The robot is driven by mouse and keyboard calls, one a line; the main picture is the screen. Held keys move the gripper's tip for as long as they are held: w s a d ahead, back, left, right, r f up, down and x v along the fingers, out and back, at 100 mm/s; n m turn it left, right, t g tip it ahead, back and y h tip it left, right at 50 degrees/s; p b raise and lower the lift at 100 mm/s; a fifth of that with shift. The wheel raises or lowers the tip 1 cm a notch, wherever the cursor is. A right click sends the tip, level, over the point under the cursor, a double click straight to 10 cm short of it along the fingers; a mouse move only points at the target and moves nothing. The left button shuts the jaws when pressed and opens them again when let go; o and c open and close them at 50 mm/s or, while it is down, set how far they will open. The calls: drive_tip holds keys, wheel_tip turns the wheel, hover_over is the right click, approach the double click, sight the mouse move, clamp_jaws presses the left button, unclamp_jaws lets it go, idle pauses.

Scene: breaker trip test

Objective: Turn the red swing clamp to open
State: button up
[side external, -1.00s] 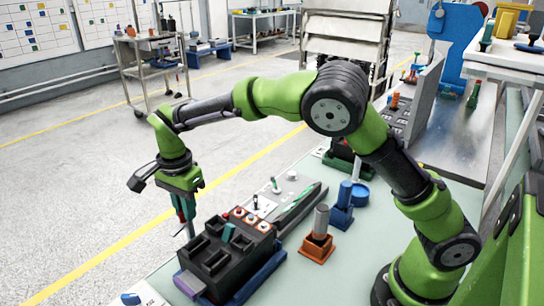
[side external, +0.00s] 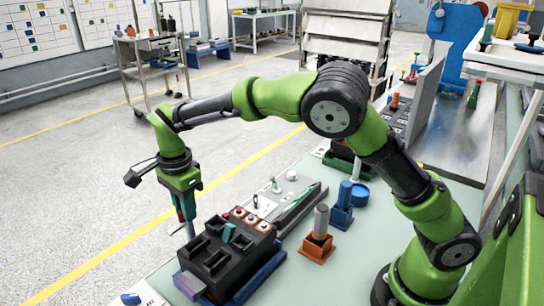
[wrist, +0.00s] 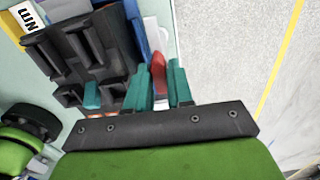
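The red swing clamp (wrist: 159,73) shows in the wrist view as a red arm beside the black fixture block, with a pale part behind it. My gripper (wrist: 159,82) has its teal fingers on either side of the red arm, with no clear gap, and appears shut on it. In the side view my gripper (side external: 186,212) points down at the far left corner of the block. A bit of red shows at its fingers, and a grey post (side external: 190,231) stands below. The fingers hide much of the clamp.
The black slotted block (side external: 208,262) with a teal piece (side external: 228,232) sits on a blue base (side external: 262,278), close to my gripper. An orange holder (side external: 317,249) with a grey cylinder and a blue holder (side external: 341,215) stand to the right. Open floor lies left of the bench.

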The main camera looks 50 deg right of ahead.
drive_tip(key=o, duration=0.3)
wheel_tip(320, 180, up, 17)
idle(0.6)
drive_tip(key=shift+f, duration=0.1)
